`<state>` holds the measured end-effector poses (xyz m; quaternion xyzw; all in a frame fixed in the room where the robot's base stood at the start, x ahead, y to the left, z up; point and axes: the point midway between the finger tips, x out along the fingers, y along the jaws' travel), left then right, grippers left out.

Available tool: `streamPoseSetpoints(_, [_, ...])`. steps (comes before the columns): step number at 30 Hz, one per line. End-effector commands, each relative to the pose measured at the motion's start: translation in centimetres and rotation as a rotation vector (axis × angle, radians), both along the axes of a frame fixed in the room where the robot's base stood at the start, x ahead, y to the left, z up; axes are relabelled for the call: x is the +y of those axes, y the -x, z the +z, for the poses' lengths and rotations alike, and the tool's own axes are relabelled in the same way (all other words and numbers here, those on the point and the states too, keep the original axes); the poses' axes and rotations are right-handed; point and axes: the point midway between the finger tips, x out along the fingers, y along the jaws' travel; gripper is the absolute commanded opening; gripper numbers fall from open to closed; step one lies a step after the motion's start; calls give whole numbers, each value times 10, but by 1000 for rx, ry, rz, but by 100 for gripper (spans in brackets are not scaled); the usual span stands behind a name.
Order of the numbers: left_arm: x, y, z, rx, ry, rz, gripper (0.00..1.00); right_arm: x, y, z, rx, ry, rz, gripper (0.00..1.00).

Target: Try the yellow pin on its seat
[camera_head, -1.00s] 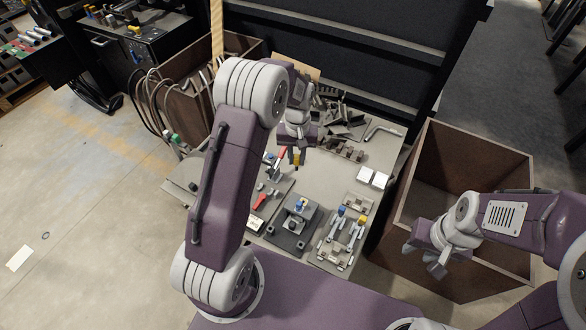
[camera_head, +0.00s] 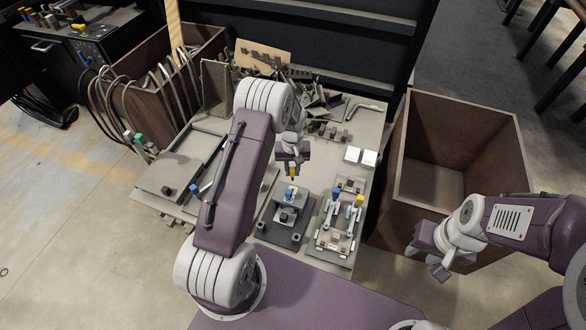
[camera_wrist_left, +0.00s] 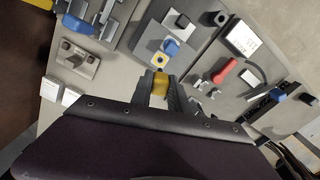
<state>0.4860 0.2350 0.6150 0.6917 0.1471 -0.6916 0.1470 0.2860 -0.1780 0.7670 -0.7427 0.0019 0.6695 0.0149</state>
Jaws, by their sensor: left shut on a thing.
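The yellow pin (camera_head: 292,172) is between the fingers of my left gripper (camera_head: 292,168), which is shut on it and points down. It shows as a yellow block between the fingers (camera_wrist_left: 160,84) in the left wrist view. The pin looks apart from the fixture. I cannot tell which spot is its seat. My right gripper (camera_head: 432,262) is empty, apparently open, at the right by the brown bin.
A clamp fixture (camera_head: 338,228) with blue and yellow handles stands right of the dark block. White blocks (camera_head: 360,156) lie behind it. A brown bin (camera_head: 400,205) stands right of the table. In the wrist view, a red-handled clamp (camera_wrist_left: 226,71) lies right of the fixture.

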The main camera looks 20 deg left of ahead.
Motion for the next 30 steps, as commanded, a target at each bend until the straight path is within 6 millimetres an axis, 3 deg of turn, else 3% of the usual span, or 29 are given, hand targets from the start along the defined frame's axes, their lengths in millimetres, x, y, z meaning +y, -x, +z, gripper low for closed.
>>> streamPoseSetpoints(2, [0,0,2,0,0,0,0,0,0,5,0,0,0,36])
streamPoseSetpoints(18, [0,0,-56,-1,0,0,0,0,0,-34,0,0,0,36])
streamPoseSetpoints(30, [0,0,-58,-1,0,0,0,0,0,-34,0,0,0,36])
